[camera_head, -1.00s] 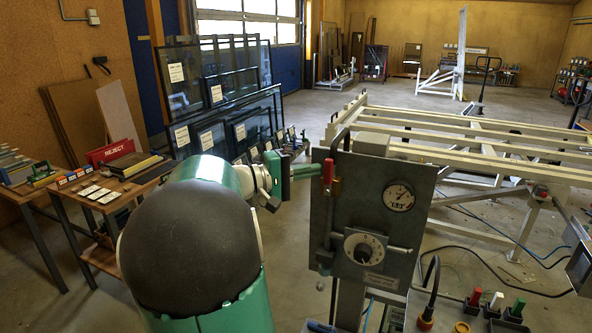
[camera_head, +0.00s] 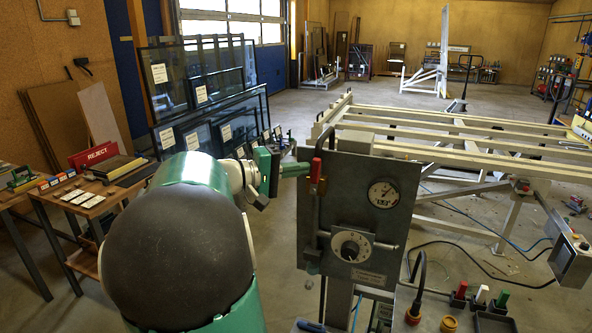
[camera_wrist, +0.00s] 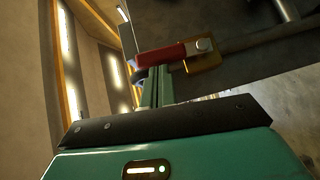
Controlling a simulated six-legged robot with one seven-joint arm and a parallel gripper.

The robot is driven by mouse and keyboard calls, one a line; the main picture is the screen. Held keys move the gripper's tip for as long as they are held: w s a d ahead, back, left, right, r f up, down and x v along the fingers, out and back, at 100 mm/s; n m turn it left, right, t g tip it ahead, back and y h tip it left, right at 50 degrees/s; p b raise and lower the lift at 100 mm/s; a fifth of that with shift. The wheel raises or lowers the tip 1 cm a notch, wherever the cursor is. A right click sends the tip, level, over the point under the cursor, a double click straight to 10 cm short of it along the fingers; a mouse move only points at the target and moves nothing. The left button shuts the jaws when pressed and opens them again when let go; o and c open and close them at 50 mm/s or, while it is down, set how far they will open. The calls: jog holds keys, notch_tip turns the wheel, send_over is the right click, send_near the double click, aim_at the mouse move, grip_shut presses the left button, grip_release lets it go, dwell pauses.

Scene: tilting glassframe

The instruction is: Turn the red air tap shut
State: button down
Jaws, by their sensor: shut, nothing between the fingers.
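The red tap lever (camera_head: 316,171) is on the upper left of a grey control panel (camera_head: 340,258), standing roughly upright along a vertical pipe. In the wrist view the red lever (camera_wrist: 165,53) lies across the fingertips, joined to a brass tap body (camera_wrist: 201,60) with a pale bolt head. My gripper (camera_head: 306,169) is shut and empty, its green fingers reaching the lever from the left. In the wrist view my gripper (camera_wrist: 155,82) ends right at the lever and its tips are partly hidden by it. I cannot tell whether they touch.
The panel carries a round gauge (camera_head: 384,194) and a dial knob (camera_head: 350,246). A pale tilting frame (camera_head: 470,150) fills the space behind. Glass panes (camera_head: 200,90) and a bench (camera_head: 75,205) stand left.

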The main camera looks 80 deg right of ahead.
aim_at(318, 169)
jog(key=shift+s+a+r+m+t+y, duration=0.1)
jog(key=shift+s+r+m+t+y, duration=0.2)
jog(key=shift+s+m+t, duration=0.3)
jog(key=shift+s+a+r+m+t+y, duration=0.15)
jog(key=shift+s+m+t+y, duration=0.15)
jog(key=shift+s+m+t, duration=0.25)
jog(key=s+m+t, duration=0.2)
jog(key=t, duration=0.1)
jog(key=shift+s+t+y, duration=0.25)
jog(key=shift+s+y, duration=0.05)
jog(key=s+f+m+t, duration=0.1)
jog(key=t, duration=0.1)
jog(key=s+f+m+t, duration=0.2)
jog(key=s+t, duration=0.1)
jog(key=shift+a+t, duration=0.2)
jog(key=shift+t, duration=0.1)
jog(key=shift+s, duration=0.1)
jog(key=shift+r, duration=0.1)
